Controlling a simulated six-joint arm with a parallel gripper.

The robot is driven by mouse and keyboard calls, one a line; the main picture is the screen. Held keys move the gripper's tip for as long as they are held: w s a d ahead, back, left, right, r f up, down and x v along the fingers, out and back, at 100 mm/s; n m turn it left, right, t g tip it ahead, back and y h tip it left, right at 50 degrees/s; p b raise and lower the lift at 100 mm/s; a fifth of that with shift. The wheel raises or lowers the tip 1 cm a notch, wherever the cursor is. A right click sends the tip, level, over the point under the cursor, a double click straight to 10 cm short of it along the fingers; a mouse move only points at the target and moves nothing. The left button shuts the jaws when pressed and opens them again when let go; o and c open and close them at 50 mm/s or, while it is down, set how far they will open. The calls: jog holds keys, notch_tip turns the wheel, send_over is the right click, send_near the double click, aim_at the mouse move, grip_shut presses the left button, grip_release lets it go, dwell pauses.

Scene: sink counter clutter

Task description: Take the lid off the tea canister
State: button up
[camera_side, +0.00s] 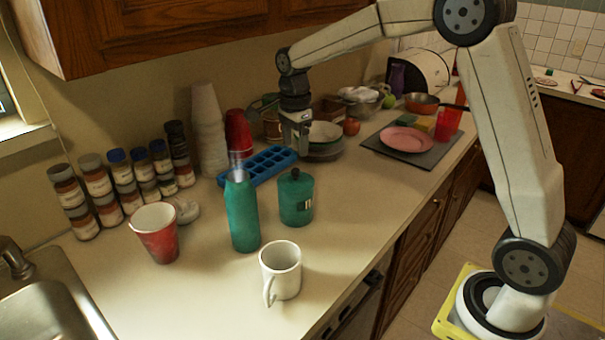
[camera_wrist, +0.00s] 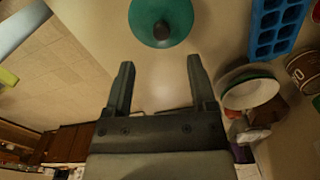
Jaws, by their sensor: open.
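The tea canister (camera_side: 296,202) is a teal cylinder with a label, standing upright on the counter. Its lid (camera_side: 295,176) is on top and has a small dark knob. In the wrist view the teal lid (camera_wrist: 175,25) with its dark round knob shows at the top, beyond the fingertips. My gripper (camera_side: 298,150) is above the counter, a little behind the canister and higher than it. In the wrist view my gripper (camera_wrist: 160,66) is open, with its two fingers apart and nothing between them.
A teal bottle (camera_side: 242,212) stands just left of the canister, and a white mug (camera_side: 281,270) is in front. A blue ice tray (camera_side: 258,166) lies behind. Stacked bowls (camera_side: 324,136) are to the right. The counter right of the canister is clear.

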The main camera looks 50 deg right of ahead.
aim_at(296, 170)
jog(key=shift+f, duration=0.1)
jog(key=shift+f, duration=1.2)
jog(key=shift+f, duration=0.15)
jog(key=shift+d+f, duration=0.1)
jog(key=shift+f, duration=2.35)
grip_shut()
